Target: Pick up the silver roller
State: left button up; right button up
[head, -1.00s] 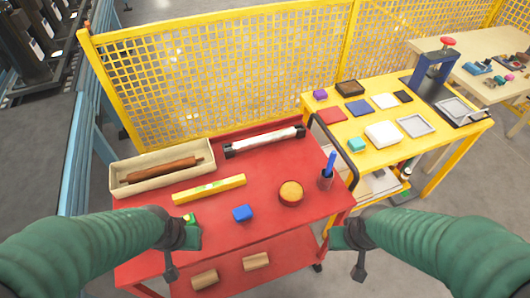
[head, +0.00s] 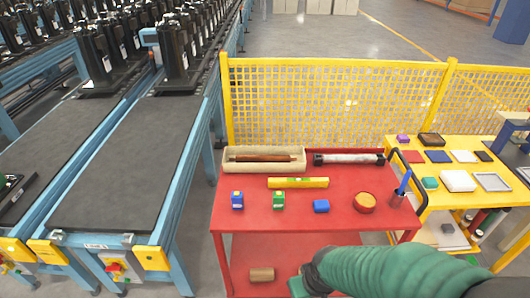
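The silver roller (head: 350,159), a pale shiny cylinder with black ends, lies along the back edge of the red cart's top (head: 290,205), right of a cream tray (head: 232,167). A brown roller (head: 262,158) lies in that tray. My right arm comes in from the lower right. Its gripper end (head: 308,282) is low in front of the cart, well apart from the silver roller. Its fingers are not clearly shown, so I cannot tell their opening. My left gripper is out of view.
Yellow mesh fence (head: 330,100) stands behind; a blue-framed conveyor (head: 130,170) stands left.

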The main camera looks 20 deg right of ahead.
aim_at(327, 158)
jog(key=l+u, duration=0.85)
jog(key=l, duration=0.15)
jog(key=k+l+u, duration=0.2)
jog(key=l+u, duration=0.25)
jog(key=k+l+u, duration=0.2)
jog(key=l+u, duration=0.25)
jog(key=k+l, duration=0.3)
jog(key=l, duration=0.15)
jog(key=k+l, duration=0.25)
jog(key=l, duration=0.2)
jog(key=k+l, duration=0.3)
jog(key=l, duration=0.15)
jog(key=k+l, duration=0.25)
jog(key=l, duration=0.2)
jog(key=k+l, duration=0.3)
jog(key=l, duration=0.15)
jog(key=i+l, duration=0.1)
jog(key=i, duration=0.35)
